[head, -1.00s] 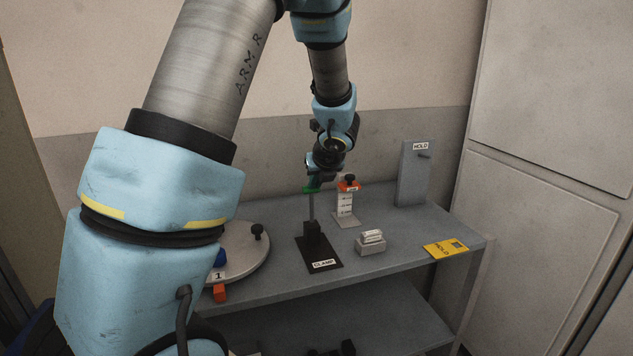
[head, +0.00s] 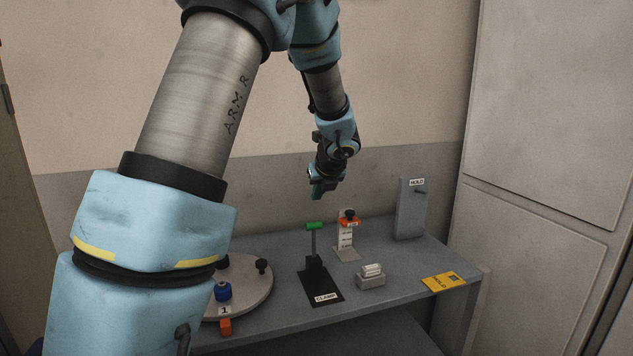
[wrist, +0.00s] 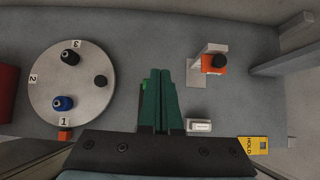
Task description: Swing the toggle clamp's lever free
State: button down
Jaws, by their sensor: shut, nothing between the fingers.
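The toggle clamp (head: 322,288) stands on the grey bench, with a black base labelled CLAMP. Its lever (head: 313,242) stands upright, with a green grip (head: 315,226) across the top. My gripper (head: 317,193) is above the grip and apart from it, fingers pointing down. In the wrist view, my green fingers (wrist: 160,103) are shut together with nothing held. They hide nearly all of the clamp there; only a bright green bit of the grip (wrist: 147,87) shows beside them.
A round turntable (head: 261,294) with knobs stands left of the clamp. A stand with an orange top (head: 348,221), a small grey block (head: 370,281), a yellow HOLD card (head: 443,282) and an upright grey HOLD panel (head: 411,212) lie to the right. A wall is behind the bench.

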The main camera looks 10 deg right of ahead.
jog(key=shift+w+r, duration=0.3)
jog(key=shift+r, duration=0.2)
jog(key=shift+w+r, duration=0.3)
jog(key=shift+r, duration=0.2)
jog(key=s+a+f+n+g, duration=0.2)
jog(key=s+a+n, duration=0.3)
jog(key=a+n, duration=0.25)
jog(key=s+a+f+n+g, duration=0.25)
jog(key=s+a+n, duration=0.25)
jog(key=a+n, duration=0.25)
jog(key=s+a+f+n+g, duration=0.1)
jog(key=s+a+f+n, duration=0.1)
jog(key=s+n, duration=0.6)
jog(key=s+a+f+n+g+h+b, duration=0.1)
jog(key=s+a+f+n, duration=0.1)
jog(key=s+a+n, duration=0.2)
jog(key=s+n, duration=0.3)
jog(key=n, duration=0.3)
jog(key=shift+s+a+n, duration=0.3)
jog(key=shift+s, duration=0.05)
